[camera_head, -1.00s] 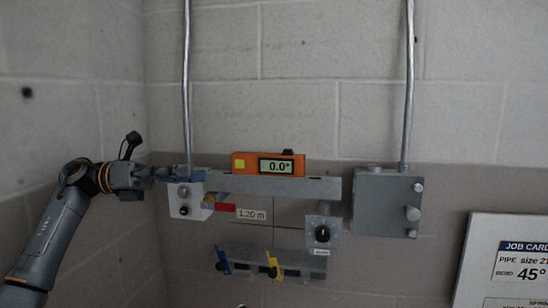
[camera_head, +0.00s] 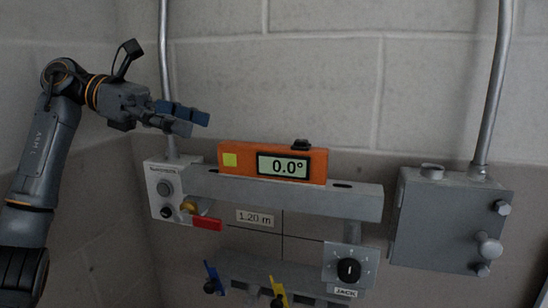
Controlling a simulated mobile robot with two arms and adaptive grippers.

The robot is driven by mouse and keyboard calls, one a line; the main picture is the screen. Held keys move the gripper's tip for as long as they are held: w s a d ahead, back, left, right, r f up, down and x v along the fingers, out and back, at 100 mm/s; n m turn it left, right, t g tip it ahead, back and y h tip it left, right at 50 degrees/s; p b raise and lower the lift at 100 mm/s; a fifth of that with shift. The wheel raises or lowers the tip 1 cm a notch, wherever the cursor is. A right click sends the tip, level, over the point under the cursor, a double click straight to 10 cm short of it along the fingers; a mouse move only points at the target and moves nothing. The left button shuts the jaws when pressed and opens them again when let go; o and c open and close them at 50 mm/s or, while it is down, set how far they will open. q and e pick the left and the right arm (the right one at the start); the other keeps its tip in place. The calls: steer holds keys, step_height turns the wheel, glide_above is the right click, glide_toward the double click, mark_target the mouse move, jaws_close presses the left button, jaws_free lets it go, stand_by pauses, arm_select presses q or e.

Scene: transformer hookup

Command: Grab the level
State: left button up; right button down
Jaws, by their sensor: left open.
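The level is an orange box (camera_head: 238,170) with a display reading 0.0°, a yellow square on its left and a black knob on top. It lies along the top of a grey metal bar on the wall. My left gripper (camera_head: 200,122) is open, with its blue-tipped fingers above and to the left of the level, apart from it. Nothing is between the fingers. My right gripper is not in view.
The grey bar (camera_head: 340,203) runs between a white control box (camera_head: 160,190) and a grey junction box (camera_head: 440,225). Vertical pipes (camera_head: 497,90) rise on both sides. A dial box labelled JACK (camera_head: 343,250) and blue and yellow levers (camera_head: 278,290) sit below. The wall above the level is clear.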

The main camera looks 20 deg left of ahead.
arm_select(q)
steer(key=p, duration=0.1)
glide_toward(261, 145)
steer(key=x, duration=0.3)
steer(key=shift+w+d+f, duration=0.15)
steer(key=shift+w+d, duration=0.05)
steer(key=shift+w, duration=0.2)
steer(key=shift+w+d+f, duration=0.1)
steer(key=shift+d+f, duration=0.05)
steer(key=shift+d, duration=0.05)
steer(key=p+x, duration=0.2)
steer(key=x, duration=0.1)
steer(key=p+x, duration=0.1)
steer(key=shift+s+d, duration=0.4)
steer(key=shift+d, duration=0.1)
steer(key=shift+w+d, duration=0.15)
steer(key=shift+d, duration=0.1)
steer(key=shift+a, duration=0.1)
steer(key=shift+c, duration=0.9)
jaws_close()
